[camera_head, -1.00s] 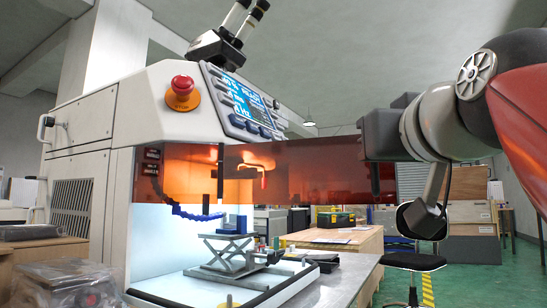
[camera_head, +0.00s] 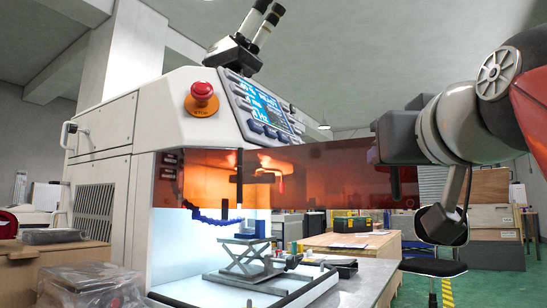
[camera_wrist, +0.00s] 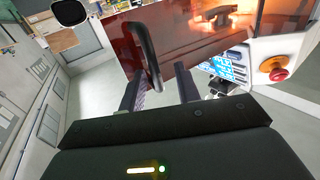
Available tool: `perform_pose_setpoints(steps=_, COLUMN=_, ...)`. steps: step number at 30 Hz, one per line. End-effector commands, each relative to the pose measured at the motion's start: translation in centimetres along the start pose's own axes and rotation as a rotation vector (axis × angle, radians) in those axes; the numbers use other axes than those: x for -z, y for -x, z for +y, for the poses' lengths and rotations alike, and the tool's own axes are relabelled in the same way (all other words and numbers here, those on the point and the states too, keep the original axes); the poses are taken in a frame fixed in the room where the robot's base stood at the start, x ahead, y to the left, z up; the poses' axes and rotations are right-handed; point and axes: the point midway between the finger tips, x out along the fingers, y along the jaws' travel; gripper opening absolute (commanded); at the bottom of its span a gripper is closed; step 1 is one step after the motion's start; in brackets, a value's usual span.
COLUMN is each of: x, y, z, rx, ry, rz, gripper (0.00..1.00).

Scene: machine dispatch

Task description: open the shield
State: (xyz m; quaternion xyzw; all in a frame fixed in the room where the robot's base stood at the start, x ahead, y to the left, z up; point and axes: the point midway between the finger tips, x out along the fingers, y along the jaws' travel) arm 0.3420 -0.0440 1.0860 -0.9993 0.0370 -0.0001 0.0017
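The shield (camera_head: 330,180) is a see-through orange-red panel sticking out to the right from the front of the white machine. It also shows in the wrist view (camera_wrist: 185,40), with its black curved handle (camera_wrist: 148,50) upright near its edge. My gripper (camera_wrist: 158,88) is open. Its two dark fingers stand apart, with the lower end of the handle appearing between them; I cannot tell whether either finger touches it. In the head view my gripper (camera_head: 395,140) is at the shield's right end, and its fingertips are hard to make out.
The machine has a red stop button (camera_head: 201,97), a lit control panel (camera_head: 262,105) and a microscope (camera_head: 250,35) on top. A small lift stand (camera_head: 245,258) sits in the bright work space below the shield. A wooden bench (camera_head: 350,243) and a chair (camera_head: 432,268) stand behind.

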Motion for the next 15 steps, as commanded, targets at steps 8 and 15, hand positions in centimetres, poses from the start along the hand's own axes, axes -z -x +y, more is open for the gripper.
perform_pose_setpoints(steps=8, x=0.1, y=3.7, z=-0.1, rx=0.001, ry=0.001, rz=0.004, gripper=0.33)
perform_pose_setpoints(steps=15, x=0.1, y=7.0, z=-0.1, rx=0.003, ry=-0.001, rz=0.002, gripper=0.33)
